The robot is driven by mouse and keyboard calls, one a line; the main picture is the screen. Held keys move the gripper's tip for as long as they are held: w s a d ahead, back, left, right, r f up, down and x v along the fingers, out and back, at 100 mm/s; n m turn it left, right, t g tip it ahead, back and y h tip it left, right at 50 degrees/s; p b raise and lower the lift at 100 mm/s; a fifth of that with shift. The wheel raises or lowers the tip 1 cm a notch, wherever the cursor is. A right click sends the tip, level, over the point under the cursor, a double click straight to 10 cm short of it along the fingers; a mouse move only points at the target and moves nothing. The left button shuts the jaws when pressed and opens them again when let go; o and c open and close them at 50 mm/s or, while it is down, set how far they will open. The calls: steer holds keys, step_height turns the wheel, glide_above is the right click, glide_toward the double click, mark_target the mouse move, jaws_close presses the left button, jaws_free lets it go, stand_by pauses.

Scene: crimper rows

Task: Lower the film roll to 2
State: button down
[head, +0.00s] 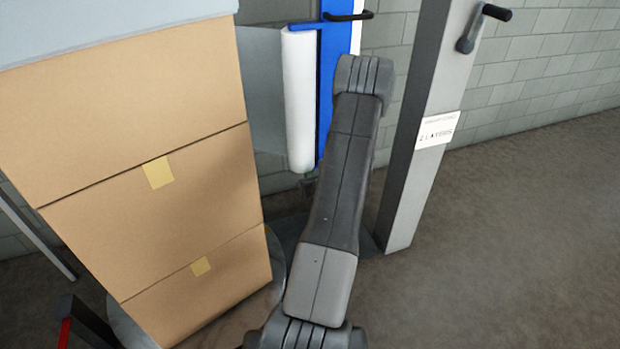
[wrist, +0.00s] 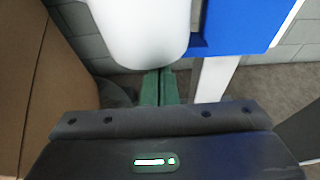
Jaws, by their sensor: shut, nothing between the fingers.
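The film roll (head: 299,100) is a white upright cylinder on a blue carriage (head: 326,60), beside the stacked boxes. A sheet of clear film (head: 262,90) runs from it toward the boxes. In the wrist view the lower end of the roll (wrist: 138,30) and the blue carriage (wrist: 235,25) fill the top. My gripper (wrist: 161,88) shows there as two green fingers, shut together and empty, just below the roll's end in the picture. Whether they touch it I cannot tell. No scale mark 2 is readable.
Stacked brown boxes (head: 150,170) stand close on the left. A grey post (head: 415,150) with a crank (head: 480,28) and a layers label (head: 439,130) stands on the right. A black handle (head: 349,15) shows above the arm. Open floor (head: 520,240) lies at right.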

mark_target(309, 158)
step_height(309, 158, up, 8)
steer(key=shift+f+p, duration=0.2)
steer(key=shift+p, duration=0.85)
steer(key=shift+f, duration=0.15)
